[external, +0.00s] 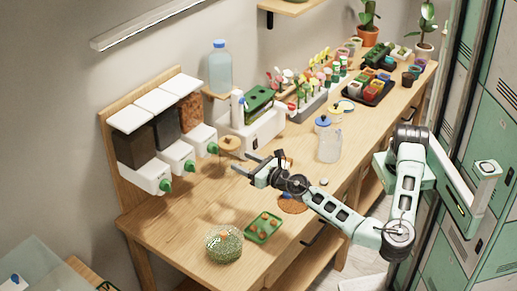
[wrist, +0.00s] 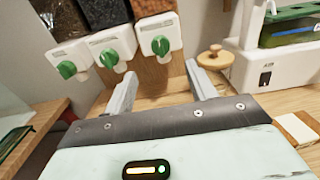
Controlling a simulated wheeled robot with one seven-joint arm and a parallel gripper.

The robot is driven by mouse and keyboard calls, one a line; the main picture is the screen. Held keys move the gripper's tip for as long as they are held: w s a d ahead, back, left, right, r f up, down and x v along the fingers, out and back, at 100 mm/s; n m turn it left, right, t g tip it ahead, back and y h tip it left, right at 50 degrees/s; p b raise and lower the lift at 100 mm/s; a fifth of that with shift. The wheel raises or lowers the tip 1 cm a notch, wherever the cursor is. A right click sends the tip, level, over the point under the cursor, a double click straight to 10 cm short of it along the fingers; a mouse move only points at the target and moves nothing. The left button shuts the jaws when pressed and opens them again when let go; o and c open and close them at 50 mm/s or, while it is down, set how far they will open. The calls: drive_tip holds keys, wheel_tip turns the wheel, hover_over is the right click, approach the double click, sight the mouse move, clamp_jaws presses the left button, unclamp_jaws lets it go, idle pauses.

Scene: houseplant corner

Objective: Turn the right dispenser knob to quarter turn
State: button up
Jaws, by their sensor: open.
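The right dispenser knob (external: 213,148) is green and sits on the white front of the right dispenser (external: 202,135). In the wrist view the knob (wrist: 160,45) is at the upper middle, and its exact angle is hard to read. My gripper (external: 239,161) is open and empty, pointing at the dispensers from the right. In the wrist view my gripper (wrist: 161,73) has its two fingertips on either side of the knob's line, below it in the picture. The knob is ahead of the fingertips, and I see no contact.
The middle knob (wrist: 108,57) and left knob (wrist: 67,69) are close by on the left. A round wooden piece with a small peg (wrist: 214,55) and a white appliance (wrist: 275,60) stand on the right. A green tray (external: 263,227) and speckled round pot (external: 224,244) are on the bench's near end.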

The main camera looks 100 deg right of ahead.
sight(217, 149)
drive_tip(key=p+x, duration=0.2)
drive_tip(key=x, duration=0.9)
drive_tip(key=shift+w+d, duration=0.1)
drive_tip(key=shift+d, duration=0.05)
drive_tip(key=shift+c, duration=0.4)
drive_tip(key=shift+f, duration=0.1)
drive_tip(key=c, duration=0.9)
